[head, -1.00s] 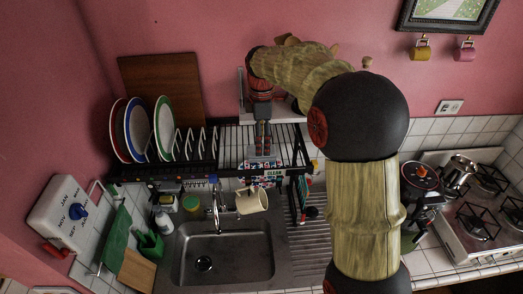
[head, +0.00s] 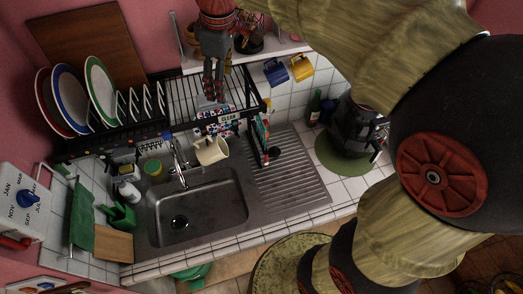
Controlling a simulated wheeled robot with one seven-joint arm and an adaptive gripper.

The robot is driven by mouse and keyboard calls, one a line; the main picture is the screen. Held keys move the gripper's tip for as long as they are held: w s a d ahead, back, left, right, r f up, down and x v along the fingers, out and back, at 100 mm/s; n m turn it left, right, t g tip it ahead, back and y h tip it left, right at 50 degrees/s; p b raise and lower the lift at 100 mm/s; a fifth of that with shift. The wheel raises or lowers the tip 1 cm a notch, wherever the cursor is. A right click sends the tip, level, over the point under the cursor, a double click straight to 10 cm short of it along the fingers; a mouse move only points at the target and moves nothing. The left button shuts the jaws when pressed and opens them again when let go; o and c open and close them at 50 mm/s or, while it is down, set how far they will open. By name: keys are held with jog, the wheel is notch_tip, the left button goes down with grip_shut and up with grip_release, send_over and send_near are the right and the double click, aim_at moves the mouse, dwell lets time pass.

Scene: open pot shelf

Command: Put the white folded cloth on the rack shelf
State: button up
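My gripper (head: 213,94) points down over the bare wire part of the black rack shelf (head: 183,103), right of the plates. Its fingers look close together, but I cannot tell whether they are shut or hold anything. A white cloth-like piece with red and blue patterning (head: 212,115) shows just below the fingertips at the rack's front, partly behind the CLEAN sign (head: 229,118). I cannot tell whether the fingers touch it. No plain white folded cloth can be made out.
Plates (head: 101,88) stand at the rack's left. A cream mug (head: 211,151) hangs below the rack's front, over the sink (head: 196,212).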

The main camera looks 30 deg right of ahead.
jog(key=s+f+m+t, duration=0.1)
jog(key=s+f+m, duration=0.2)
jog(key=s, duration=0.7)
jog(key=s+f+m+t, duration=0.2)
jog(key=s+f+m, duration=0.2)
jog(key=s, duration=0.6)
jog(key=m, duration=0.2)
jog(key=shift+s+f+m, duration=0.15)
jog(key=shift+s+m, duration=0.25)
jog(key=shift+f, duration=0.1)
notch_tip(320, 180, down, 28)
jog(key=b, duration=2.7)
jog(key=shift+b, duration=0.4)
